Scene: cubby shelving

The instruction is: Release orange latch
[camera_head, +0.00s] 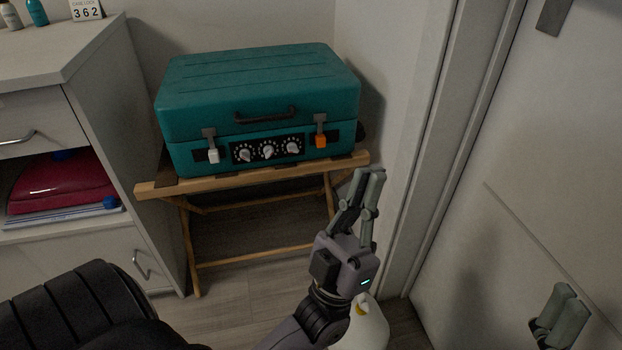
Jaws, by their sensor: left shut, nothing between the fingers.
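A closed teal case (260,82) rests on a wooden folding stand. The orange latch (320,140) is at the right of its front face, under a grey metal clasp. A white latch (214,155) sits at the left of the front. My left gripper (370,173) is shut and empty, with its fingers pointing up. In the picture it is below and right of the orange latch, apart from it. My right gripper (566,294) is partly in view at the bottom right, far from the case. Its jaw state is unclear.
The stand's wooden rail (153,189) projects past the case. Three knobs (268,151) and a black handle (265,115) are on the case front. A door frame (440,120) and wall are right. A white object (362,328) is beneath my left gripper.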

